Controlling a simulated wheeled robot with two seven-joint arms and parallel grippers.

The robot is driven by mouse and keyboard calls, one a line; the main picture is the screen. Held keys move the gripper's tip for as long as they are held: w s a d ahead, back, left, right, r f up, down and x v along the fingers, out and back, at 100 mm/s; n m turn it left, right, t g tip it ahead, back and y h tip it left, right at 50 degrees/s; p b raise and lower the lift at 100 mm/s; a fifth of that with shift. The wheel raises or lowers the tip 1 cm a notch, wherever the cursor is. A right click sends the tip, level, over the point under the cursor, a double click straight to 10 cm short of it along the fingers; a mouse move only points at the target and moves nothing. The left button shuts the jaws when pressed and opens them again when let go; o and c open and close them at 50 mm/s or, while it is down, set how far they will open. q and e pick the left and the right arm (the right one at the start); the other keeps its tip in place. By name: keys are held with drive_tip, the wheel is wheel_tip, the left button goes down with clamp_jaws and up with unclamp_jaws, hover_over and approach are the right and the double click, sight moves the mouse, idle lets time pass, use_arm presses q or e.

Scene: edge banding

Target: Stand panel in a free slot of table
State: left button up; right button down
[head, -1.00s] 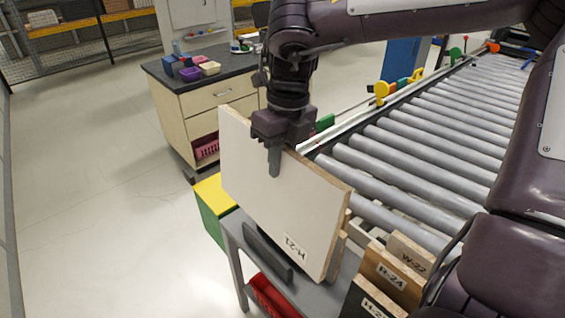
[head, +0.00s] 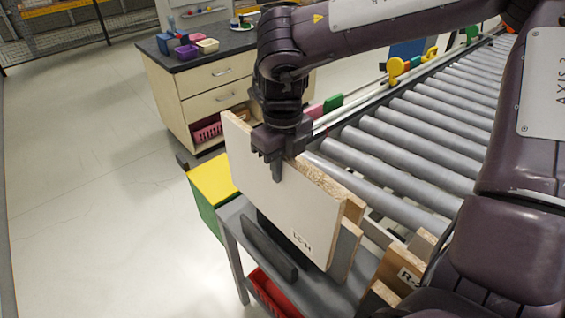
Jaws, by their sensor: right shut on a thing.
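A white panel (head: 285,200) with a chipboard edge and a small label on its lower corner is held upright, slightly tilted in the picture. My right gripper (head: 278,168) is shut on its top edge, one finger showing on the white face. The grey table (head: 237,212) is below, with a dark upright divider (head: 268,248) in front of the panel. Other boards (head: 346,250) stand close behind the panel. The panel's bottom edge is partly hidden by the divider, so I cannot tell whether it touches the table. My left gripper is not in view.
A labelled board (head: 402,275) stands at the lower right, partly hidden by my arm. A roller conveyor (head: 420,125) runs behind. A yellow-topped green box (head: 212,182) and a drawer cabinet (head: 205,95) are to the left. A red bin (head: 268,293) is under the table. The left floor is clear.

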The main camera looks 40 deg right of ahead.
sight(283, 207)
drive_tip(key=shift+w+f+b, duration=0.15)
drive_tip(key=shift+f+b, duration=2.9)
drive_tip(key=shift+f, duration=1.65)
drive_tip(key=shift+f+b, duration=1.5)
drive_tip(key=shift+f, duration=0.1)
drive_tip(key=c, duration=1.2)
unclamp_jaws()
drive_tip(key=shift+c, duration=0.2)
drive_tip(key=shift+f, duration=0.1)
wheel_tip(283, 207, up, 8)
